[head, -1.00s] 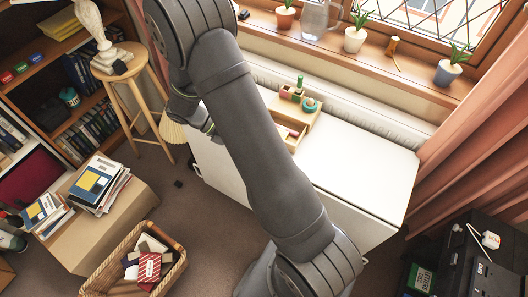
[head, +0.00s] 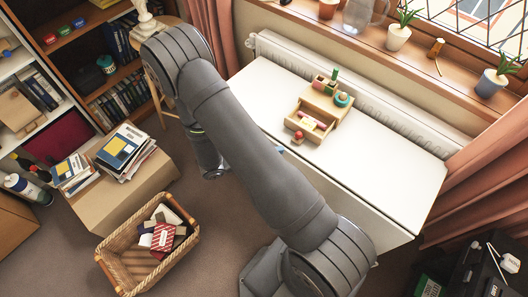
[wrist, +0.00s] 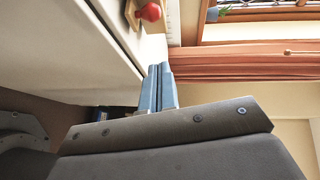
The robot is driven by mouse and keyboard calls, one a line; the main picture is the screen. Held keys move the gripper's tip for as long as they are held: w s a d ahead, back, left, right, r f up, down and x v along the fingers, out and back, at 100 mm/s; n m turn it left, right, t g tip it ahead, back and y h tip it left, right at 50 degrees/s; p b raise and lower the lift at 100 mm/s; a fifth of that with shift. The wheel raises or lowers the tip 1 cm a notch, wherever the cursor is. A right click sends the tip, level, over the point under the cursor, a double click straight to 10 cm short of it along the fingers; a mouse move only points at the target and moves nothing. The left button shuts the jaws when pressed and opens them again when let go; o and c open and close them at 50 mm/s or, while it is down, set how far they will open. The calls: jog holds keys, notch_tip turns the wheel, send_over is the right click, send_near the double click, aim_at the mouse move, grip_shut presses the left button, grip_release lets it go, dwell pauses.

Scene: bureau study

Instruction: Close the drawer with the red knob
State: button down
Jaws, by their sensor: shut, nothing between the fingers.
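A small wooden desk organizer (head: 335,107) stands on the white desk. Its drawer (head: 318,131) is pulled out toward the desk's front edge, with pink and pale items inside. The red knob (head: 297,137) is on the drawer's front. The wrist view shows the red knob (wrist: 149,11) at the top, with a bit of the wooden drawer beside it. My gripper (wrist: 158,85) is shut and empty, its blue-grey fingers together, apart from the knob and near the desk's edge. In the head view my arm is left of the desk, and its fingers cannot be made out clearly.
The white desk (head: 375,160) is mostly bare around the organizer. A radiator (head: 400,110) and a windowsill with potted plants are behind it. A wicker basket (head: 118,268) and a cardboard box with books (head: 150,188) stand on the floor at left.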

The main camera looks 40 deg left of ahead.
jog(key=w, duration=0.3)
jog(key=w+d+f, duration=0.1)
jog(key=w, duration=0.1)
jog(key=shift+d, duration=0.1)
jog(key=shift+w+a+f, duration=0.1)
jog(key=shift+w+a, duration=0.1)
jog(key=shift+w, duration=0.6)
